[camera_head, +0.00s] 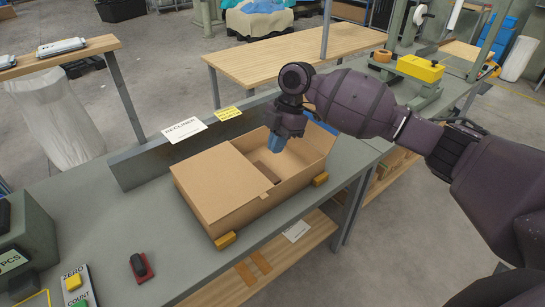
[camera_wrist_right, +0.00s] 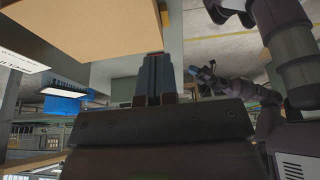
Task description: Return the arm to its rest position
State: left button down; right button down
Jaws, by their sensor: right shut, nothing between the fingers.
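My right gripper (camera_head: 276,143) is shut and empty, pointing down over the open right part of a cardboard box (camera_head: 225,190) on the grey bench. In the right wrist view its blue fingers (camera_wrist_right: 153,78) are together with nothing between them, and part of the box (camera_wrist_right: 85,25) shows beside them. The box's left part is covered by a flap; its right part is open, and a brown piece (camera_head: 268,168) shows inside. My left gripper is outside the head view. A small dark arm end with a bluish tip (camera_wrist_right: 203,78), apparently my left gripper, shows in the right wrist view, too small to read.
Yellow-brown blocks (camera_head: 225,240) stand at the box's front corners. A raised panel (camera_head: 150,165) with a "RECLINER" card (camera_head: 184,130) runs behind it. A red-and-black item (camera_head: 140,267) and a button box (camera_head: 76,287) lie front left. A yellow-topped fixture (camera_head: 420,68) stands back right.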

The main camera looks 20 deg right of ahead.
jog(key=shift+r, duration=0.4)
jog(key=w+a+r+m+t+y, duration=0.2)
jog(key=w+a+r+m+t, duration=0.25)
jog(key=w+m+t, duration=0.35)
jog(key=s+d+f+m+t+h, duration=0.1)
jog(key=s+d+f+m, duration=0.3)
jog(key=s+f, duration=0.5)
jog(key=s+d+f+m+t+h, duration=0.2)
jog(key=s+d+f+m+h, duration=0.1)
jog(key=s+f, duration=0.7)
jog(key=s+d+f+m+t+h, duration=0.2)
jog(key=s+d+f+m, duration=0.4)
jog(key=s+f, duration=0.4)
jog(key=s, duration=0.5)
jog(key=shift+s, duration=0.35)
